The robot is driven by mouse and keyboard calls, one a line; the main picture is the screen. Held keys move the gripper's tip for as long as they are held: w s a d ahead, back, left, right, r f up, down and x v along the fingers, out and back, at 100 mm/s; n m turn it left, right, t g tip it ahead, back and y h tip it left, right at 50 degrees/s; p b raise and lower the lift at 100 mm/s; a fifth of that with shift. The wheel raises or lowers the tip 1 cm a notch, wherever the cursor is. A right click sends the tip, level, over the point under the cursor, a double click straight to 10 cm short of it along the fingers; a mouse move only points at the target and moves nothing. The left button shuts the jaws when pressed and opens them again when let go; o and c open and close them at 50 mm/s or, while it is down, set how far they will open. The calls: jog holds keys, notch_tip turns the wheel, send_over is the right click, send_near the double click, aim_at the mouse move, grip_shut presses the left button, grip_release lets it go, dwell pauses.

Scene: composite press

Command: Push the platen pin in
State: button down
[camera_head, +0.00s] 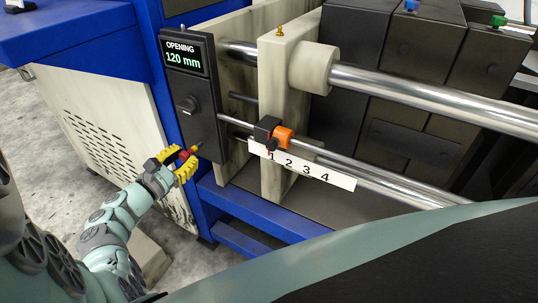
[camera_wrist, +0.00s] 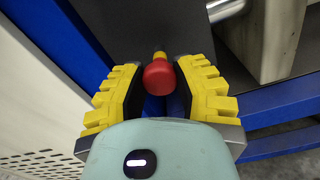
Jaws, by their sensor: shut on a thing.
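The platen pin has a red knob (camera_wrist: 159,78) with a short yellow shaft beyond it, pointing at the dark panel in the wrist view. My gripper (camera_wrist: 159,70) has its yellow ridged fingers on either side of the knob and is shut on it. In the head view the red knob (camera_head: 184,155) shows between the fingers of my gripper (camera_head: 181,163), close to the lower left edge of the black control panel (camera_head: 194,115). How deep the pin sits is hard to tell. The pale movable platen (camera_head: 276,80) stands right of the panel.
The panel display reads "OPENING 120 mm". A white scale (camera_head: 301,166) numbered 1 to 4 runs below a rod with a black and orange block (camera_head: 275,134). Blue frame beams (camera_head: 262,212) lie below. A vented pale cabinet (camera_head: 100,140) stands at left.

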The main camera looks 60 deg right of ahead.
aim_at(192, 150)
jog(key=shift+w+d+f, duration=0.1)
jog(key=shift+w+d, duration=0.1)
jog(key=shift+d, duration=0.95)
jog(key=shift+d+p, duration=0.3)
jog(key=shift+d, duration=0.05)
jog(key=c, duration=0.6)
grip_release()
jog(key=shift+s, duration=0.1)
jog(key=shift+c, duration=0.2)
jog(key=a, duration=1.2)
jog(key=shift+s, duration=0.45)
